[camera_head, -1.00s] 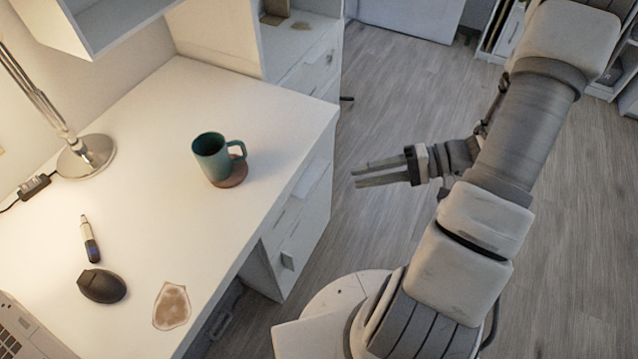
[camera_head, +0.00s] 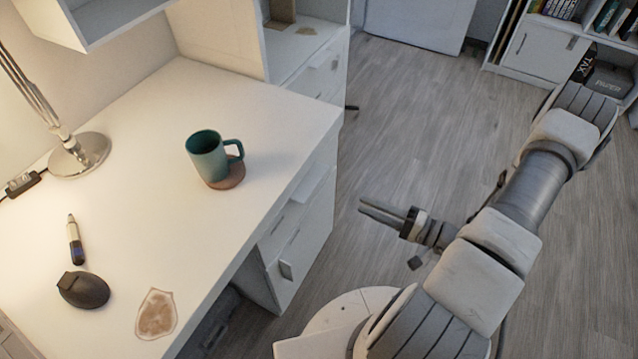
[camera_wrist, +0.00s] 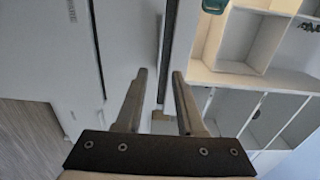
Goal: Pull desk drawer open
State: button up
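The white desk (camera_head: 140,130) has a drawer unit under its right end. Its drawer fronts (camera_head: 309,238) face the floor side and look shut; a small grey handle (camera_head: 286,270) shows low on the unit. My gripper (camera_head: 364,206) is right of the drawer fronts, over the floor and apart from them. In the wrist view my two fingers (camera_wrist: 160,75) stand apart with nothing between them. Pale panels (camera_wrist: 128,35) and a dark vertical strip lie beyond the fingertips; I cannot tell which drawer they belong to.
A teal mug (camera_head: 207,158) stands on a brown coaster on the desk. Another white cabinet (camera_head: 318,65) stands behind the desk.

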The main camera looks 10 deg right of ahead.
jog(key=x, duration=1.3)
jog(key=shift+w+a+p, duration=0.15)
jog(key=shift+a+p, duration=0.05)
jog(key=shift+p, duration=0.25)
jog(key=shift+c, duration=0.3)
grip_shut()
dwell(0.3)
